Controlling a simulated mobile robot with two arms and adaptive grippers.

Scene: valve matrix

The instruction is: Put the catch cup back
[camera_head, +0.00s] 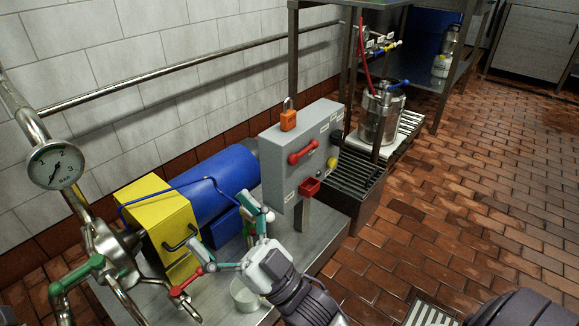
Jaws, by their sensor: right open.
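A small pale grey cup (243,295), which looks like the catch cup, is at the front of the metal bench top (312,238). My right gripper's body hides part of it; I cannot tell whether they touch. My right gripper (222,224) is open, its teal-linked fingers spread in front of the yellow box. I see nothing held between its fingertips. My left gripper is not in view.
A yellow box (160,218), blue cylinder (222,182) and grey control box (318,135) with red handle stand behind the gripper. Pipes with a gauge (55,165) are at left. A steel vessel (378,118) stands at back right. Tiled floor at right is largely clear.

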